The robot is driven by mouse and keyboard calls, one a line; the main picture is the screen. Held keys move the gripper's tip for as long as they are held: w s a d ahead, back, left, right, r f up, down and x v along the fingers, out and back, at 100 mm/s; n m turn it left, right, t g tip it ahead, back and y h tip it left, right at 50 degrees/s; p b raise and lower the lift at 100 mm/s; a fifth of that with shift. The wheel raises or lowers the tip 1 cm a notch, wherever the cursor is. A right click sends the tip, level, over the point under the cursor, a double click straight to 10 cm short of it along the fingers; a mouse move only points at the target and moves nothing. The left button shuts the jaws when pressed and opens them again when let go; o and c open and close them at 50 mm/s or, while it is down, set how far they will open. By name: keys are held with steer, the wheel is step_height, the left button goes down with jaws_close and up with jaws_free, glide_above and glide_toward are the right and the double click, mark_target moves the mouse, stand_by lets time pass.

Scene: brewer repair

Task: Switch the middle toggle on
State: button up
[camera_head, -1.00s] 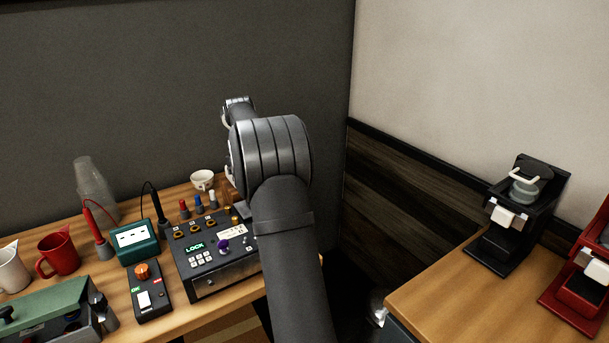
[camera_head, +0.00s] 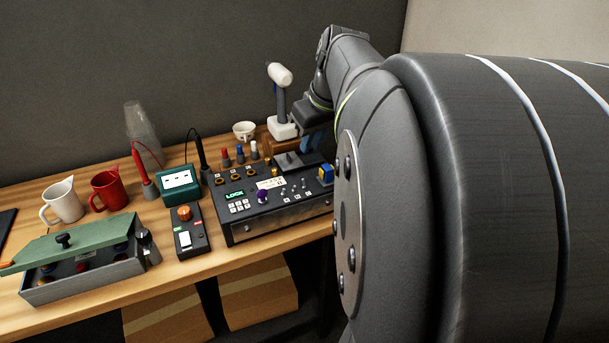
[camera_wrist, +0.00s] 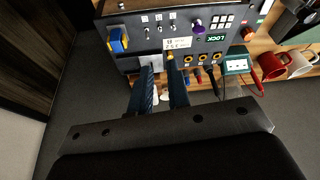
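The black control panel (camera_head: 285,218) stands on the wooden bench and shows upside down in the wrist view (camera_wrist: 200,47). Three small toggles sit in a row on its top, between the purple knob and a blue-and-yellow part. The middle toggle (camera_wrist: 160,29) is a small metal lever; its on or off position is too small to tell. My gripper (camera_wrist: 162,70) has its two dark blue fingers apart, with nothing between them. The fingertips are near the panel's back edge, away from the toggles. In the head view my gripper (camera_head: 312,144) is partly hidden by my arm.
The purple knob (camera_head: 262,196) and blue-and-yellow part (camera_head: 326,174) flank the toggles. Colored plugs (camera_head: 240,154), a white cup (camera_head: 244,131) and a white-headed upright tool (camera_head: 281,92) stand behind. A green meter (camera_head: 179,186) and red mug (camera_head: 107,191) are left.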

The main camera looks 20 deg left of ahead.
glide_toward(295, 186)
steer(key=x, duration=0.8)
steer(key=shift+w+f, duration=0.1)
steer(key=shift+f, duration=0.15)
jaws_close()
